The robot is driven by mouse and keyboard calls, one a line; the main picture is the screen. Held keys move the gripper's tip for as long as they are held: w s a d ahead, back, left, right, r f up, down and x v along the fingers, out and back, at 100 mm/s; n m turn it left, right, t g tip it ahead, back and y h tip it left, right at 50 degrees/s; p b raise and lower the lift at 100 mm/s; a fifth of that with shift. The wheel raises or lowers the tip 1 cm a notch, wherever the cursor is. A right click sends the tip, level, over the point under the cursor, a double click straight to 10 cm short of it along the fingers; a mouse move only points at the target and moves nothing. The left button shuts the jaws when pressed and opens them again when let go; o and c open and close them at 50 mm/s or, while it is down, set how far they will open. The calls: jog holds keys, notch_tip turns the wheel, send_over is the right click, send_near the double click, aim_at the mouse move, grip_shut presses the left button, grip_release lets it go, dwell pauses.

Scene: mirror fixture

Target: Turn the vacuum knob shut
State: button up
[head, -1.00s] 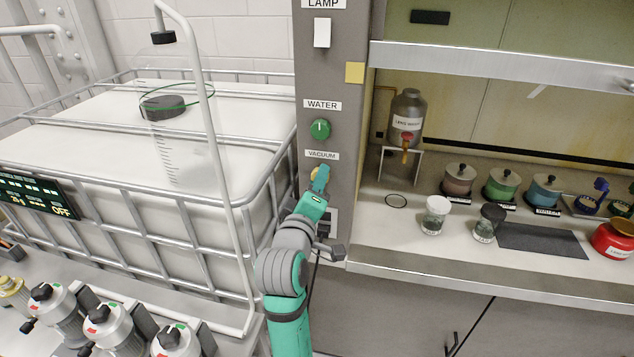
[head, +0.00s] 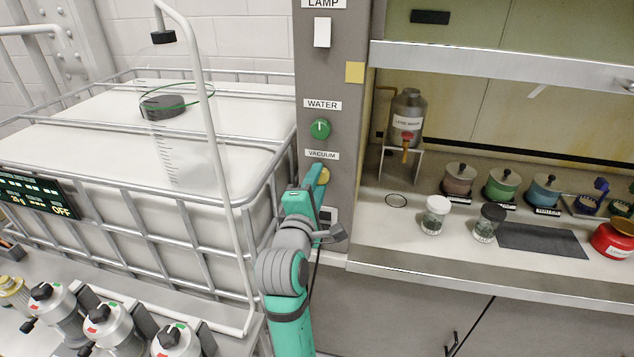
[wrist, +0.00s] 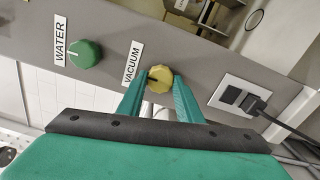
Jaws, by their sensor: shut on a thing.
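The yellow vacuum knob (wrist: 159,79) sits on the grey panel beside its VACUUM label (wrist: 133,63) in the wrist view. A dark pointer line shows on its face. My gripper (wrist: 159,84) has one green finger on each side of the knob and is shut on it. In the head view the knob (head: 323,175) shows just under the VACUUM label, partly hidden by my gripper (head: 316,184).
The green WATER knob (head: 320,129) is above, with a white lamp switch (head: 322,32) higher up. A socket with a black plug (wrist: 252,101) is close to the knob. A caged white tank (head: 230,135) stands left; a fume hood bench (head: 380,225) is at right.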

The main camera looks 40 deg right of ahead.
jog(key=shift+f, duration=0.15)
jog(key=o, duration=1)
jog(key=shift+o, duration=0.2)
jog(key=v, duration=1)
jog(key=shift+s+a, duration=0.25)
jog(key=shift+a, duration=0.05)
